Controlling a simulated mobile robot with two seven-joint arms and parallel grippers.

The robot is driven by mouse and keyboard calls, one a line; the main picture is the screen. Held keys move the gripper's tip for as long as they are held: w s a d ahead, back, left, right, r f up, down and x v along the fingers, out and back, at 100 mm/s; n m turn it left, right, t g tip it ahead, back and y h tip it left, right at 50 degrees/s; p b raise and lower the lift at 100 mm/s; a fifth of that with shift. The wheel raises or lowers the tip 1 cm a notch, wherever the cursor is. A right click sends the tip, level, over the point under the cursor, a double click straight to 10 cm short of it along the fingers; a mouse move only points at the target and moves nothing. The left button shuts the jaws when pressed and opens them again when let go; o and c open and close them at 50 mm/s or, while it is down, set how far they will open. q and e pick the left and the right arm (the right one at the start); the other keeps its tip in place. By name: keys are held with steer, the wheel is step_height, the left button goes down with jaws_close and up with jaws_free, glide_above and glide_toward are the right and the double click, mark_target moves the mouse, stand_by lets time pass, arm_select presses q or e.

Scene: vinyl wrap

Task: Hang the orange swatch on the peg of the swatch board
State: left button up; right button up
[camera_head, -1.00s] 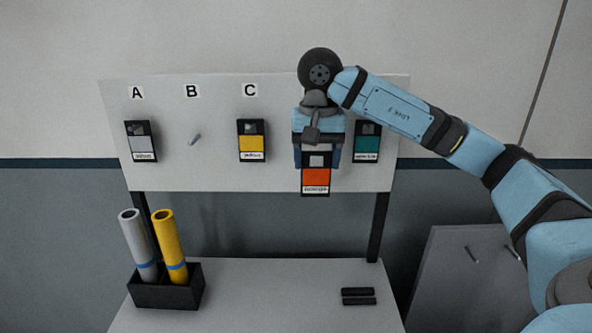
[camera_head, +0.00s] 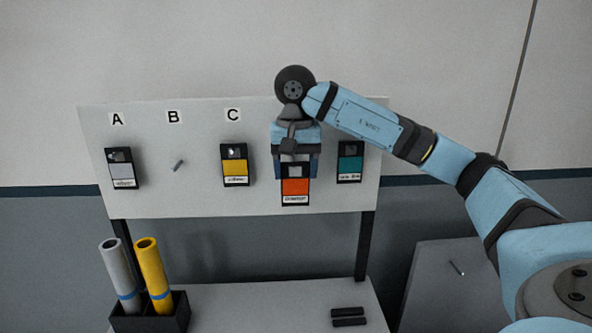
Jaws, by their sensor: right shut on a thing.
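The orange swatch (camera_head: 295,187) is a black card with an orange patch and a white label strip. It hangs below my right gripper (camera_head: 295,167), which is shut on its top part in front of the swatch board (camera_head: 210,203). I cannot tell whether the swatch touches the board. A bare peg (camera_head: 178,165) sticks out under the letter B. A grey swatch (camera_head: 122,170) hangs under A and a yellow swatch (camera_head: 234,167) under C. A teal swatch (camera_head: 349,163) hangs right of my gripper. My left gripper is not in view.
Below the board, a black holder (camera_head: 150,322) with a grey roll (camera_head: 119,275) and a yellow roll (camera_head: 153,272) stands on the table at left. Two black bars (camera_head: 348,317) lie at right. A grey cabinet (camera_head: 440,285) stands right of the table. The space before peg B is clear.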

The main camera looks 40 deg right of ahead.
steer(key=shift+w+d+f, duration=0.2)
steer(key=shift+w+d, duration=1.1)
steer(key=shift+w, duration=0.3)
steer(key=shift+w+d+f, duration=0.2)
steer(key=shift+w, duration=0.05)
steer(key=o, duration=1)
steer(key=shift+c, duration=0.2)
step_height(320, 180, up, 14)
steer(key=p, duration=0.3)
steer(key=shift+s+p, duration=0.15)
steer(key=shift+p, duration=0.15)
